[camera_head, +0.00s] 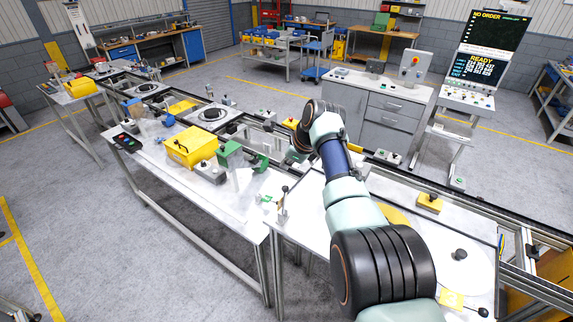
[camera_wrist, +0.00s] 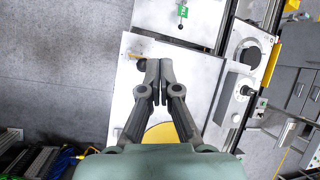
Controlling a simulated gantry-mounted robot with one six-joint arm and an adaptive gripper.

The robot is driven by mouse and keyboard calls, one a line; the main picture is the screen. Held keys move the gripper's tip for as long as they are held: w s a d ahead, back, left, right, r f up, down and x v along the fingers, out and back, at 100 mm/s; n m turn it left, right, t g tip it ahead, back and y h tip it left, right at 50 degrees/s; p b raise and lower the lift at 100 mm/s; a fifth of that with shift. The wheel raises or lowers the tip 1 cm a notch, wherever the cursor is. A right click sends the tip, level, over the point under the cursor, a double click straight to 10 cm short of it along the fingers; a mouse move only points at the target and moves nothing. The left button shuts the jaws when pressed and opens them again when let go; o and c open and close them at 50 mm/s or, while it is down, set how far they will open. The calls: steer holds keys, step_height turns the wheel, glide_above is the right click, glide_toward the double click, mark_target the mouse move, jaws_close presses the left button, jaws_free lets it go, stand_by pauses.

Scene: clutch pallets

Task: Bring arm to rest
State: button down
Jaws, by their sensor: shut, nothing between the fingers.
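My arm reaches from the lower right of the head view over the white work table and bends near the conveyor. My gripper (camera_wrist: 156,92) shows in the wrist view, with its two dark fingers together and nothing between them. It is above the white table top (camera_wrist: 125,92), with a yellow round piece (camera_wrist: 160,136) partly hidden behind the fingers. In the head view the gripper is mostly hidden by my arm, and I cannot make out its fingers there.
A yellow box (camera_head: 191,146) and a green fixture (camera_head: 228,153) stand on the left table. The conveyor (camera_head: 468,207) runs behind the tables. A grey cabinet (camera_head: 385,110) and a screen reading READY (camera_head: 485,66) stand beyond. Open floor (camera_head: 60,215) lies at left.

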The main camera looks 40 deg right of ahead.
steer(key=shift+f, duration=0.1)
steer(key=w+a+f+n+t, duration=0.1)
steer(key=a+f+n, duration=0.3)
steer(key=a+n, duration=0.6)
steer(key=w+a+f+n+t, duration=0.25)
steer(key=a+n, duration=0.35)
steer(key=a, duration=0.7)
steer(key=s+a+r+n+t, duration=0.3)
steer(key=s+a+r+n, duration=0.1)
steer(key=s+a+n, duration=1)
steer(key=s+a, duration=0.4)
steer(key=s, duration=0.4)
steer(key=shift+s+a, duration=0.25)
steer(key=shift+a, duration=0.15)
